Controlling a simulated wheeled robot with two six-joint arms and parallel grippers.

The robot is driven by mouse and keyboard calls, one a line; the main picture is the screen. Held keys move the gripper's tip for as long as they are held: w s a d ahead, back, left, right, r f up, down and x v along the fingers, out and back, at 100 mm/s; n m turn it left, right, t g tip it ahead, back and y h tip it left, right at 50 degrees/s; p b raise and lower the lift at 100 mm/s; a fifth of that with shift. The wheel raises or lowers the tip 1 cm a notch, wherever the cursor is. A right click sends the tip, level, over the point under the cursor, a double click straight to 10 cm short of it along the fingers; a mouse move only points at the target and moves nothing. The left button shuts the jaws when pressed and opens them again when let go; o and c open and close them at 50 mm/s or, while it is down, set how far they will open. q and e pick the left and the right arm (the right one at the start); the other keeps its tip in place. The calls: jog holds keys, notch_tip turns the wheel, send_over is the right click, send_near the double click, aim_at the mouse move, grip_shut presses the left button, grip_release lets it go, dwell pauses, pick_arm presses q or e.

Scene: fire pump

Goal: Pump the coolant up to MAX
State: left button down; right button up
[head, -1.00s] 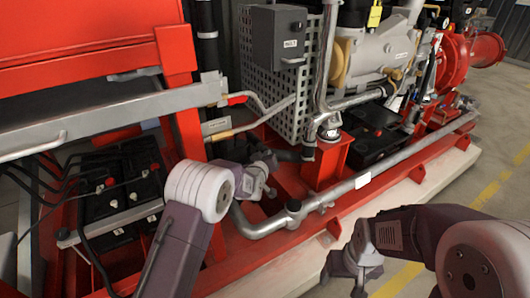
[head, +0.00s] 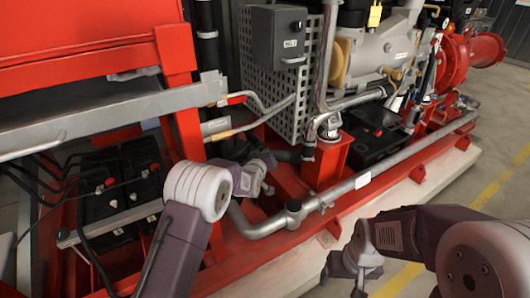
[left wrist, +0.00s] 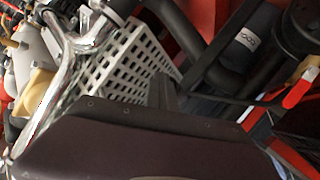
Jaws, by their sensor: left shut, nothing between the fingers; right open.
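My left gripper (head: 262,161) reaches in among the pipes below the perforated grey guard (head: 287,102). It is shut and empty; its tips are small and partly hidden in the head view. In the left wrist view, a dark finger (left wrist: 164,95) stands in front of the white-looking perforated guard (left wrist: 128,62). A red-ended lever (left wrist: 300,88) is at the right of that view, apart from the finger. My right gripper (head: 350,272) is open and empty at the lower middle, outside the red frame. I cannot make out a coolant level or a MAX mark.
A large grey pipe (head: 335,193) runs along the red base frame (head: 305,228). Black batteries (head: 115,185) with cables stand at the left. Open floor (head: 490,200) lies at the right.

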dwell(0.3)
pick_arm(q)
jog(key=shift+s+d, duration=0.35)
jog(key=shift+s, duration=0.25)
jog(key=shift+s+d, duration=0.35)
jog(key=shift+s, duration=0.2)
jog(key=s+d, duration=0.2)
jog(key=s, duration=0.2)
jog(key=shift+s+d, duration=0.1)
jog(key=shift+d, duration=0.3)
dwell(2.0)
